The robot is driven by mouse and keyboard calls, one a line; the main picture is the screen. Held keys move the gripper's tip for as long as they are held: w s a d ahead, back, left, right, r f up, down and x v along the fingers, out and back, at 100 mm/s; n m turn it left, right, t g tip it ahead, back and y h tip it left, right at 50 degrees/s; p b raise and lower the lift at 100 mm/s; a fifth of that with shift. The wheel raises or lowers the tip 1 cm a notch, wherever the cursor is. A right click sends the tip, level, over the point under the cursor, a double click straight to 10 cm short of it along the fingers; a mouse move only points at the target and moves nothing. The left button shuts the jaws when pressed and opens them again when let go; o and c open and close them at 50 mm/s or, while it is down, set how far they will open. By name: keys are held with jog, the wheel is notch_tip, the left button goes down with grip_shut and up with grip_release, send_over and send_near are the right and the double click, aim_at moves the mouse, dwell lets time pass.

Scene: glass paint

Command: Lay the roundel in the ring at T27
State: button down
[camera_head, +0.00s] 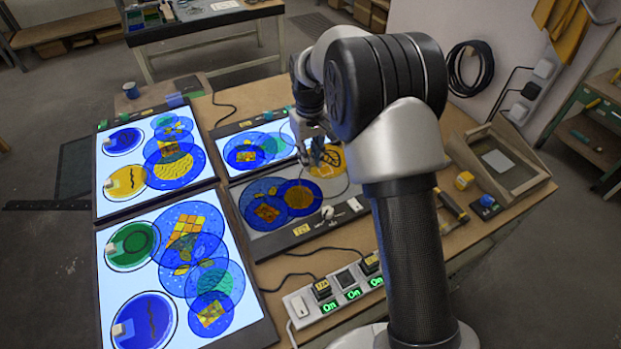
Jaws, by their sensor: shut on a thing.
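My gripper (316,158) points down over the right part of a grey, unlit panel (285,240). It is shut on what looks like the yellow roundel (331,152), which has a dark line on it. The fingers hide the grip itself. I cannot tell whether the roundel is touching the panel or above it. A thin ring outline shows around and below the roundel. Overlapping blue discs (254,188) lie on the panel's left part. A yellow label (301,230) on the panel's front edge is too small to read surely.
Lit panels with coloured discs stand at the left (187,285), at the far left (109,200) and behind the grey one (227,166). A power strip (331,306) with green "On" displays lies in front. A wooden frame (531,184) and tools lie to the right. Cables cross the table.

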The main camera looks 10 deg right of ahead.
jog(key=shift+f+b, duration=0.9)
jog(key=shift+f, duration=2.55)
jog(key=shift+f, duration=0.15)
jog(key=c, duration=1.5)
grip_release()
